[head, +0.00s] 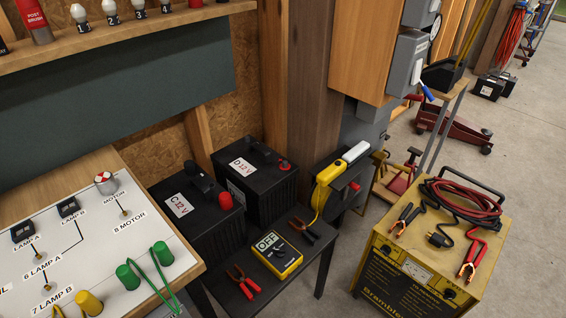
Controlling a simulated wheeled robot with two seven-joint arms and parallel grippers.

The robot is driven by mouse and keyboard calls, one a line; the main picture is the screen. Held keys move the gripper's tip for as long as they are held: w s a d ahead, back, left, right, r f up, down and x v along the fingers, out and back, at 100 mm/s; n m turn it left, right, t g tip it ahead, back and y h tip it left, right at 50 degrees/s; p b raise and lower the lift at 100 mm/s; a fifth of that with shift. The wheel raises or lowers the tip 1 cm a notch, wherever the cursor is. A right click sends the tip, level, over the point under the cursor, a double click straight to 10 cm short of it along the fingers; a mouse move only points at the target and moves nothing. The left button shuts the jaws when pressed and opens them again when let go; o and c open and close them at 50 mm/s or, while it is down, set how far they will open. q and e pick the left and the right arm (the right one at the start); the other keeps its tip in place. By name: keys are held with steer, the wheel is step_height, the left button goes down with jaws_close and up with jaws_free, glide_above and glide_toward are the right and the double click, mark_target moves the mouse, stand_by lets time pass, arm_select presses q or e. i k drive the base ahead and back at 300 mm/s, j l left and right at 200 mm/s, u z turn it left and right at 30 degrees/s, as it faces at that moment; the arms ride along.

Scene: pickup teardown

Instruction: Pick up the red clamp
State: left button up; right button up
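A red clamp (468,269) lies at the right front of the top of the yellow charger (406,285), at the end of a red cable. A black clamp (405,218) lies on the left of the same top, with some red near its jaws. Red and black cables (464,199) are coiled at the back of the charger, and a black plug (439,239) lies between the clamps. A smaller red-handled tool (243,284) lies on the low black table; I cannot tell whether it is pliers or a clamp. Neither of my grippers shows.
A white lamp board (90,245) fills the lower left. Bare concrete floor (530,160) lies right of the charger.

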mark_target(470, 267)
steer(key=k+z, duration=0.1)
steer(key=z, duration=1.4)
